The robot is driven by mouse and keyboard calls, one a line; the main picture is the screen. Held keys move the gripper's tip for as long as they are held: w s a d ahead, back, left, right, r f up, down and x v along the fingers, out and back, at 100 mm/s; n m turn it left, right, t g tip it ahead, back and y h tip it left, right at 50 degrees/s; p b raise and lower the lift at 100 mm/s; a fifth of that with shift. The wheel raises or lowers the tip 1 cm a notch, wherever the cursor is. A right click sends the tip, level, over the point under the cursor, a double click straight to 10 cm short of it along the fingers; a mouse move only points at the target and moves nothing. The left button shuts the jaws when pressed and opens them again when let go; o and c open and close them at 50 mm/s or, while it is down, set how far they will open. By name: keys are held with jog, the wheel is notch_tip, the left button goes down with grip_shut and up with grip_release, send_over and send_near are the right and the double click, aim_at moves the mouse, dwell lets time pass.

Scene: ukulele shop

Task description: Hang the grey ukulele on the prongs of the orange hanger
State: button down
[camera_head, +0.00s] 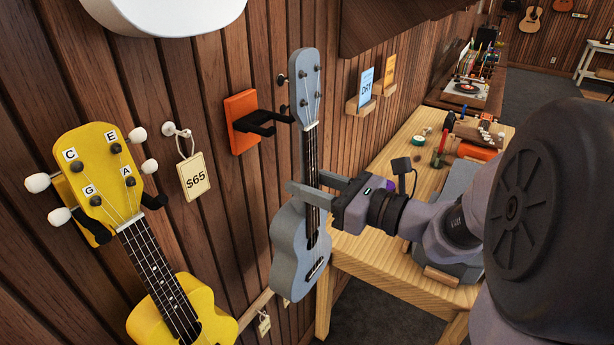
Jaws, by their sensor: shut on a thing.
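The grey ukulele (290,245) hangs upright in my gripper (314,188), its strings facing right and toward me. My gripper is shut on its neck, just above the body, with one finger on each side. The orange hanger (241,121) is fixed to the wood-slat wall left of the ukulele. Its black prongs (262,122) point right, toward the neck just below the grey headstock (304,85). The prong tips end close to the neck's left side. I cannot tell whether they touch it.
A yellow ukulele (185,315) hangs on black prongs at the left, beside a $65 tag (194,176). A white instrument body (170,15) is overhead. A wooden workbench (400,265) with tools stands behind my arm. Small card shelves (362,104) are on the wall.

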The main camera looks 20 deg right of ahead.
jog(key=shift+w+a, duration=0.3)
jog(key=shift+w, duration=0.1)
jog(key=shift+w+a, duration=0.3)
jog(key=shift+w, duration=0.05)
dwell(0.3)
jog(key=shift+p+x, duration=0.5)
jog(key=shift+x, duration=2.25)
notch_tip(320, 180, down, 2)
jog(key=shift+b, duration=1)
